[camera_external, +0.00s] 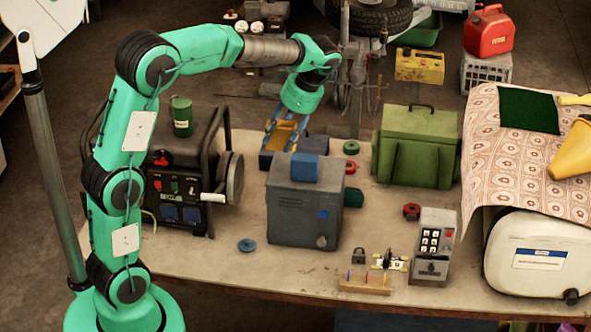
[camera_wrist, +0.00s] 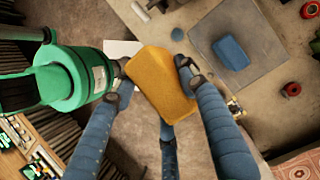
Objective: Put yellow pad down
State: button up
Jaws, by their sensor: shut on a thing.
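The yellow pad (camera_wrist: 158,82) is a soft-looking, yellow-orange block held tilted between the blue fingers of my gripper (camera_wrist: 156,80) in the wrist view. In the external view my gripper (camera_external: 283,137) points down with the yellow pad (camera_external: 284,133) in it, behind the grey metal box (camera_external: 296,215). The pad appears to be in the air above the bench. The grey box carries a blue pad (camera_external: 305,168), also seen in the wrist view (camera_wrist: 231,52).
A green case (camera_external: 415,148) stands right. A keypad box (camera_external: 433,245) and small parts occupy the front. Bare bench (camera_external: 220,270) shows at front left.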

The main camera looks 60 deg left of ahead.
jog(key=s+d+f+b, duration=0.2)
jog(key=s+d+b, duration=0.1)
jog(key=s, duration=0.7)
jog(key=s+d+f+b, duration=0.2)
jog(key=s+d+b, duration=0.15)
jog(key=s, duration=0.55)
notch_tip(320, 180, down, 35)
jog(key=shift+a+r, duration=0.15)
jog(key=shift+a, duration=0.05)
jog(key=shift+w, duration=0.15)
jog(key=w, duration=0.4)
jog(key=w+a+f+b, duration=0.1)
jog(key=w, duration=0.4)
jog(key=w+a+b, duration=0.1)
jog(key=w, duration=0.4)
jog(key=shift+w+a+f, duration=0.25)
jog(key=shift+f, duration=0.05)
jog(key=shift+w+a, duration=0.1)
jog(key=shift+w, duration=0.45)
jog(key=shift+f+b, duration=0.8)
jog(key=shift+f, duration=0.9)
